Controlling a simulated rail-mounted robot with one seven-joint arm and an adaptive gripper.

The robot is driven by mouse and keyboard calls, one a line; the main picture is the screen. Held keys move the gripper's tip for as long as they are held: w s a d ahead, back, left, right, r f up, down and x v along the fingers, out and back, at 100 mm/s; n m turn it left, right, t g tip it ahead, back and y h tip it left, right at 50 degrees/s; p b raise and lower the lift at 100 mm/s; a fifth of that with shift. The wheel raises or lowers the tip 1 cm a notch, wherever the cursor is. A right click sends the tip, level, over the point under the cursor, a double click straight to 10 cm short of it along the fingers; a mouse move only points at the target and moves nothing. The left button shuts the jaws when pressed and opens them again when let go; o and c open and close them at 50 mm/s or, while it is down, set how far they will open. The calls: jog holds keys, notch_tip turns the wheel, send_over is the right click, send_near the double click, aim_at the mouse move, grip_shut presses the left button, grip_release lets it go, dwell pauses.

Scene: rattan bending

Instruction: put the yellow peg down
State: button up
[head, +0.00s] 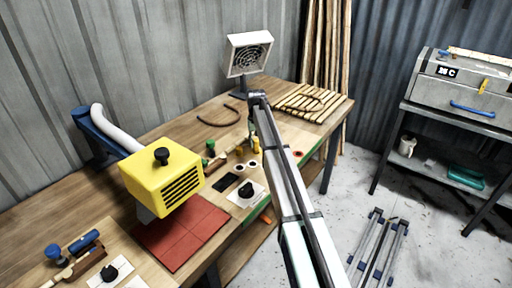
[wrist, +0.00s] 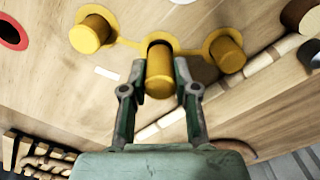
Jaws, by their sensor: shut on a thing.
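My gripper (wrist: 160,80) is shut on a yellow peg (wrist: 159,66), which sits between its two green fingers in the wrist view. The peg is at the middle of a flat yellow plate (wrist: 193,51) on the wooden table. A dark edge shows at the peg's far end; I cannot tell whether the peg is seated or just above the plate. Other yellow pegs stand at the plate's left end (wrist: 90,33) and right end (wrist: 228,55). In the head view, my arm hides most of my gripper and the held peg.
A green cylinder (head: 210,148), a black pad (head: 226,182) and a white plate with a black knob (head: 246,192) are near on the workbench (head: 60,212). A yellow heater box (head: 160,182) and red mat (head: 182,236) are left. A slatted rack (head: 311,101) lies behind.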

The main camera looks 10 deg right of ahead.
aim_at(256, 147)
jog(key=shift+f+p, duration=0.3)
jog(key=shift+f, duration=1.25)
jog(key=shift+f, duration=0.15)
jog(key=o, duration=1)
jog(key=shift+c, duration=0.2)
notch_tip(256, 147, up, 12)
jog(key=b, duration=0.2)
jog(key=shift+r+b, duration=0.2)
jog(key=shift+b, duration=0.15)
